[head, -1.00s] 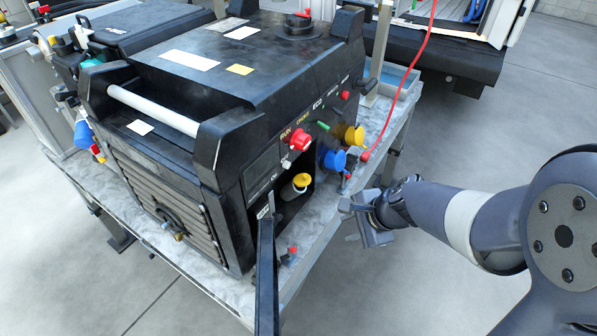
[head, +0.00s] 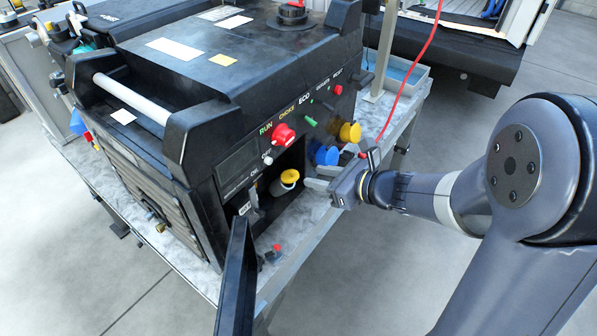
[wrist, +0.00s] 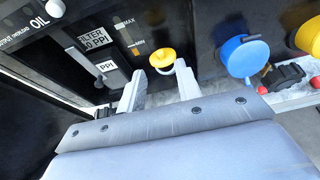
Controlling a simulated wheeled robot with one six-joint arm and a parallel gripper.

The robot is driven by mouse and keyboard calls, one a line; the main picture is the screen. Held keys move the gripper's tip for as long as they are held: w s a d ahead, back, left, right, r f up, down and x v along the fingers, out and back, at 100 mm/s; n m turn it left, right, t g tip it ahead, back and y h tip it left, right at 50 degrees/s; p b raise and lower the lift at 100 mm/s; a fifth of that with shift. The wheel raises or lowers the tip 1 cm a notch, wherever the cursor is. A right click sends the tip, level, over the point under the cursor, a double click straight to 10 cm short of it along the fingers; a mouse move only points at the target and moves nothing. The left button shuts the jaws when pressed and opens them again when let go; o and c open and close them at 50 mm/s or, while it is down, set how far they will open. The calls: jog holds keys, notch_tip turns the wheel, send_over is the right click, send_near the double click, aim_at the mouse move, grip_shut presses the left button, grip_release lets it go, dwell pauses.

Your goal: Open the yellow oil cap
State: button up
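The yellow oil cap (head: 289,176) sits on a pale filler neck in the open recess at the lower front of the black generator (head: 215,120). In the wrist view the cap (wrist: 162,57) appears just beyond and between my fingertips, with its neck below it. My gripper (head: 312,178) is open and empty, and its fingers point toward the cap from the right. In the wrist view my gripper (wrist: 156,85) shows its two fingers well apart. I cannot see either finger touching the cap.
An open black door (head: 236,275) hangs to the left of the recess. A blue cap (head: 323,153) and a larger yellow cap (head: 350,132) protrude from the panel to the right. A red knob (head: 284,134) is above. A red cable (head: 408,78) hangs behind my gripper.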

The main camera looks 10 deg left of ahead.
aim_at(293, 172)
jog(key=x, duration=0.6)
jog(key=shift+w+a+f, duration=0.15)
jog(key=shift+a, duration=0.1)
grip_shut()
